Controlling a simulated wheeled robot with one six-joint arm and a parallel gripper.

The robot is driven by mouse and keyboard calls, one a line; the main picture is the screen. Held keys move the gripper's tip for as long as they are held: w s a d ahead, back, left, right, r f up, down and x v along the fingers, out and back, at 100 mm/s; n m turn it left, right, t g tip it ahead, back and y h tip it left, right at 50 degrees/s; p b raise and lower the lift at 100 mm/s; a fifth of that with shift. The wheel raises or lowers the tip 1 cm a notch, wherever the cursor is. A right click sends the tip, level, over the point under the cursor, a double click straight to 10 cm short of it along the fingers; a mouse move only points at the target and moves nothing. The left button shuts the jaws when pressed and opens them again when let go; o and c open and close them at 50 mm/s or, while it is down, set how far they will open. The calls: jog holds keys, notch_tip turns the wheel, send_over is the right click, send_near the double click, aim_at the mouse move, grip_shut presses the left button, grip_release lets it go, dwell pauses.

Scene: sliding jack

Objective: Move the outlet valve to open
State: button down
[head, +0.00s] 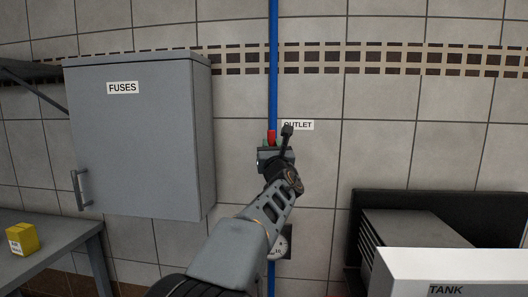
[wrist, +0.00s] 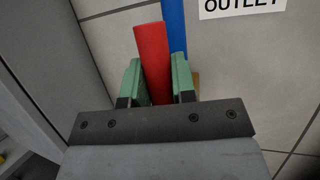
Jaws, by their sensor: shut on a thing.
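The outlet valve's red handle (wrist: 153,55) stands between the green fingers of my gripper (wrist: 155,85) in the wrist view. It points up along the blue pipe (wrist: 175,25), slightly tilted from it in that view. My gripper is shut on the handle. In the head view the red tip of the handle (head: 271,137) shows just above my gripper (head: 270,148), in front of the blue pipe (head: 273,60). The OUTLET label (head: 299,125) is on the wall just right of it. The valve body is mostly hidden behind my gripper.
A grey FUSES cabinet (head: 140,140) with a handle hangs on the wall at left. A grey bench (head: 60,258) bears a yellow block (head: 22,238). A gauge (head: 280,246) sits low on the pipe, partly behind my arm. A white TANK box (head: 450,270) stands front right.

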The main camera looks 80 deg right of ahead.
dwell(0.4)
jog(key=c, duration=0.9)
grip_release()
jog(key=shift+w, duration=0.1)
jog(key=shift+c, duration=0.2)
jog(key=b+v, duration=0.3)
jog(key=v, duration=1.1)
jog(key=shift+d, duration=0.1)
